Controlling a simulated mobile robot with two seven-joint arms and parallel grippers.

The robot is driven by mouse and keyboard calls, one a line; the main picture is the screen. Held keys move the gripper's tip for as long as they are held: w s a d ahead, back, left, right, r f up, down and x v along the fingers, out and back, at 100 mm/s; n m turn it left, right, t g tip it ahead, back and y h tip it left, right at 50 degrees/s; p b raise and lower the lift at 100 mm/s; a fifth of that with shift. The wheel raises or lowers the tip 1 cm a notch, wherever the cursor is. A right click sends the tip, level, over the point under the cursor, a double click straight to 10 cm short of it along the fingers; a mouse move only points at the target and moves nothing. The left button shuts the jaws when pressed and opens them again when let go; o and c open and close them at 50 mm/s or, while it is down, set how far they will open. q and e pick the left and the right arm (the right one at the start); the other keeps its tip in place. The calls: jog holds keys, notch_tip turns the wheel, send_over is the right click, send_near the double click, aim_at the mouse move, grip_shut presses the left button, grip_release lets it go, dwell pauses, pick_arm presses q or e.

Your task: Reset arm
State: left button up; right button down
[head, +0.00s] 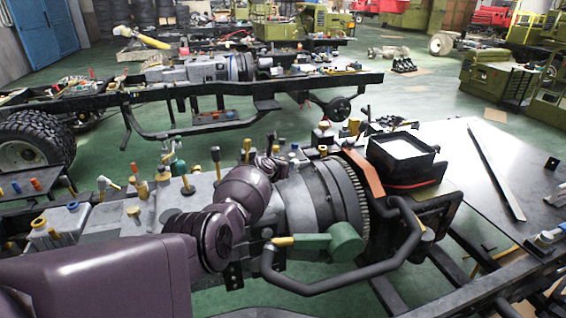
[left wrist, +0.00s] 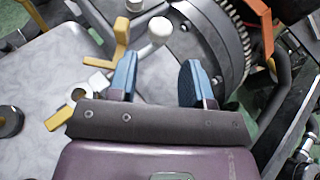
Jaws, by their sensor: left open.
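My left arm (head: 110,275) comes in from the lower left of the head view, and its purple wrist (head: 245,190) is over the grey gearbox housing. In the left wrist view my left gripper (left wrist: 159,82) has its two blue fingers spread apart with nothing between them. The fingers point toward the round grey housing with a toothed ring (left wrist: 225,40). A white round knob (left wrist: 160,29) and a yellow lever (left wrist: 119,45) are just beyond the fingers. In the head view the fingers cannot be made out clearly behind the wrist. My right gripper is not in view.
A large toothed ring gear (head: 352,205) and a bent black pipe (head: 325,283) are close to the right of my arm. A black tray (head: 402,158) is beyond them. Several upright yellow and blue fittings (head: 215,155) stand on the housing. Another chassis (head: 200,75) stands behind.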

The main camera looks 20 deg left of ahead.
pick_arm(q)
jog(key=shift+s+a+r, duration=0.1)
jog(key=shift+s, duration=0.25)
